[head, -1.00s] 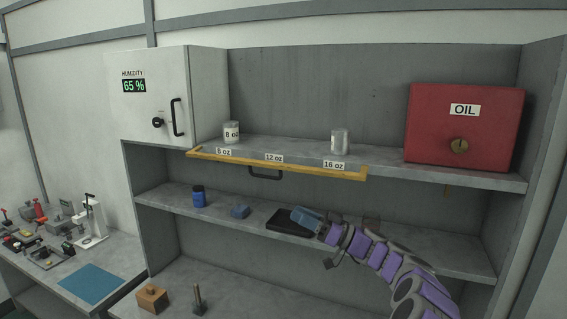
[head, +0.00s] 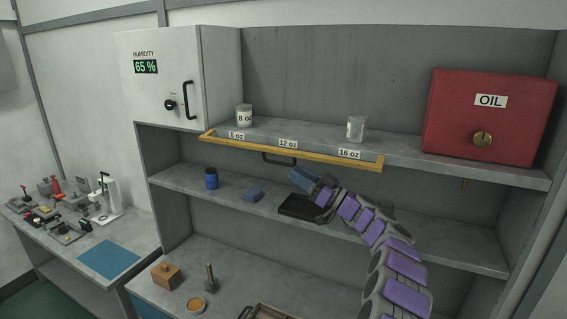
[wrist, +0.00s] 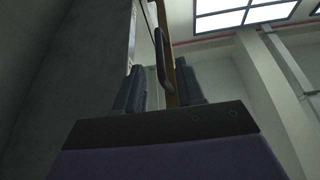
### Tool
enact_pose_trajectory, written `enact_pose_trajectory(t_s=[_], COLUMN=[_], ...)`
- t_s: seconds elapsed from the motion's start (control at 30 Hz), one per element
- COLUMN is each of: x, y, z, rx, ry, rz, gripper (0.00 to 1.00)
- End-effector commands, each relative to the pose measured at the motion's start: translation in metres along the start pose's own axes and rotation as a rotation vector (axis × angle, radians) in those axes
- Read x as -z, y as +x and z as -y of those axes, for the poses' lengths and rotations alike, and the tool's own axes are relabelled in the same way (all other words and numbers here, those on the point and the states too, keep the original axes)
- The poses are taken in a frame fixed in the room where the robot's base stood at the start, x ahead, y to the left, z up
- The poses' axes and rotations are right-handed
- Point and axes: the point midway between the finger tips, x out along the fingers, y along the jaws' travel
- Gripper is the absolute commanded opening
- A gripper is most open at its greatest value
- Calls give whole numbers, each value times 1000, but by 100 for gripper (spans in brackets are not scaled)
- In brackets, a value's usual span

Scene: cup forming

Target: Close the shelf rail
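The yellow shelf rail (head: 215,141) runs along the front of the upper shelf, with 8 oz, 12 oz and 16 oz labels beside it. Its ends stand out in front of the shelf edge. A black handle (head: 280,160) hangs from its middle. My gripper (head: 302,178) is just below and right of the handle, pointing up and left. In the wrist view, the two dark fingers (wrist: 160,88) are apart, with nothing between their pads. The handle (wrist: 163,58) and rail (wrist: 170,75) appear beyond and between the fingertips. I cannot tell whether they touch.
Two cups, one at the 8 oz label (head: 244,115) and one near 16 oz (head: 356,128), stand on the upper shelf. A red OIL box (head: 460,135) is at right. A blue jar (head: 211,179), blue block (head: 254,194) and black tray (head: 300,207) are on the shelf below.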

Motion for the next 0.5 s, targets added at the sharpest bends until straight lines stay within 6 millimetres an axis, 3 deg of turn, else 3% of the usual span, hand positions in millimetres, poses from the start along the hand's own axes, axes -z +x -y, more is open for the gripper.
enact_pose_trajectory(t_s=[0.23, 0.5], x=[2, 1], y=[42, 61], z=[-1, 0], rx=[-1, 0], ry=[-2, 0], rz=[2, -1], gripper=[38, 38])
